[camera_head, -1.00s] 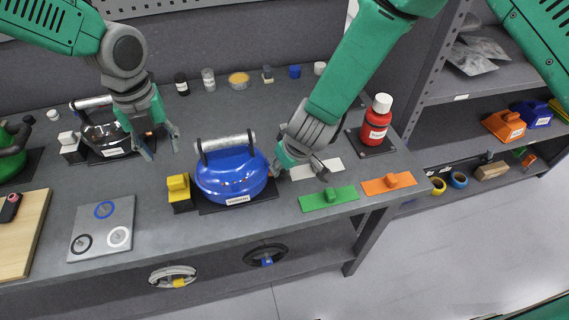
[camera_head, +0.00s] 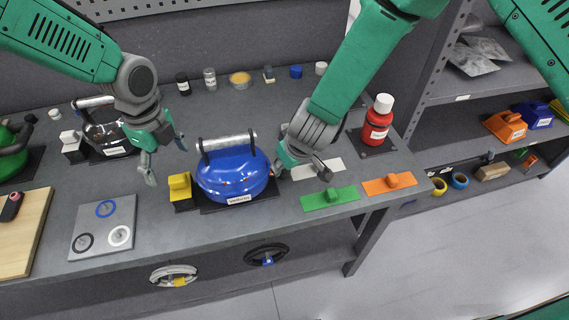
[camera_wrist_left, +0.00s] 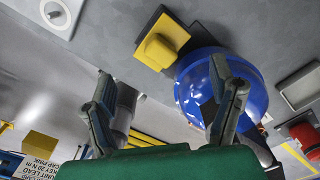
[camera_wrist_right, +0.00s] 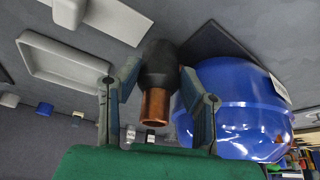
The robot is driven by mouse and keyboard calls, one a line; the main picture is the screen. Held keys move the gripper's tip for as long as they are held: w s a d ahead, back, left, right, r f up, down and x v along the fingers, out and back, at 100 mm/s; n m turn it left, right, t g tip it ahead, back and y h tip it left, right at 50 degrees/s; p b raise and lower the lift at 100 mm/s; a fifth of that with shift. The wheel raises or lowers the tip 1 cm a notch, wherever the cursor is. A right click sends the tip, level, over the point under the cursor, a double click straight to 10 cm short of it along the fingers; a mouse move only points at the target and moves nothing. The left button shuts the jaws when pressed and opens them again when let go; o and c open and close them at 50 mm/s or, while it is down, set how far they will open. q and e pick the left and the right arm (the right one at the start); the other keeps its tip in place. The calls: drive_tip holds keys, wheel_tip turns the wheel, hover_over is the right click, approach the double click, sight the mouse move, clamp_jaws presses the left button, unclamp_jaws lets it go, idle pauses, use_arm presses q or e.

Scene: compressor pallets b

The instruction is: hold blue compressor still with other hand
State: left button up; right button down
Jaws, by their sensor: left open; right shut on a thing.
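The blue compressor (camera_head: 233,175) stands upright on a dark base plate on the bench, with a silver bar handle across its top. My left gripper (camera_head: 166,161) is open and empty, left of the compressor and above the bench. In the left wrist view the compressor (camera_wrist_left: 222,88) shows partly behind one finger of the left gripper (camera_wrist_left: 162,72). My right gripper (camera_head: 303,168) is at the compressor's right side. In the right wrist view the right gripper (camera_wrist_right: 162,72) is shut on a black piece with a copper end (camera_wrist_right: 155,105), beside the compressor (camera_wrist_right: 240,105); I cannot tell whether they are joined.
A yellow block (camera_head: 180,187) stands close left of the compressor. A dark compressor (camera_head: 107,137) sits behind my left gripper. A grey ring plate (camera_head: 103,226) lies front left.

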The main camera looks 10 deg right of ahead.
sight(176, 178)
use_arm(q)
drive_tip(key=shift+f+n, duration=0.3)
drive_tip(key=shift+f, duration=3.85)
drive_tip(key=shift+c, duration=0.4)
drive_tip(key=c, duration=0.4)
drive_tip(key=o, duration=1)
wheel_tip(176, 178, up, 12)
drive_tip(key=shift+a, duration=0.1)
